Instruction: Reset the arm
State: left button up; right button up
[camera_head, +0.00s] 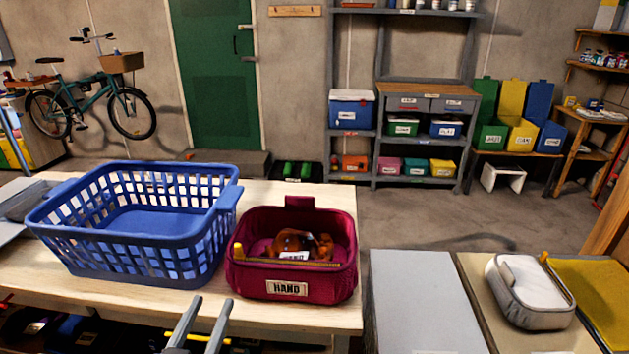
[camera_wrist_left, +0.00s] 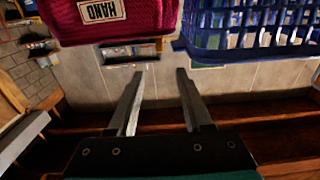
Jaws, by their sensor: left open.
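My left gripper (camera_head: 200,322) shows at the bottom of the head view, in front of the table's front edge. Its two fingers are apart with nothing between them. It also shows in the left wrist view (camera_wrist_left: 157,100), open and empty, with the crimson bag and the blue basket beyond its fingertips. My right gripper is not in view.
A blue laundry basket (camera_head: 150,252) and a crimson bag (camera_head: 330,283) labelled HAND, with a brown item (camera_head: 292,242) inside, stand on the pale wooden table (camera_head: 90,288). A white-grey pouch (camera_head: 528,291) lies on the right-hand surface. Open floor (camera_head: 420,215) lies behind.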

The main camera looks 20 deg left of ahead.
pick_arm(q)
jog(key=s+d+f+m+g+h, duration=0.1)
jog(key=s+d+f+g, duration=0.15)
jog(key=f, duration=0.85)
jog(key=s+d+f+g+h, duration=0.1)
jog(key=d+f+g+h, duration=0.2)
jog(key=f, duration=0.9)
jog(key=s+d+f+m+g, duration=0.1)
jog(key=s+d+f+g, duration=0.2)
jog(key=f, duration=0.8)
jog(key=s+d+f+m+g+h, duration=0.1)
jog(key=s+f+m+g, duration=0.2)
jog(key=s+f+g, duration=0.5)
jog(key=s+f, duration=0.8)
jog(key=s, duration=0.4)
jog(key=shift+s+m, duration=0.2)
jog(key=shift+m, duration=0.1)
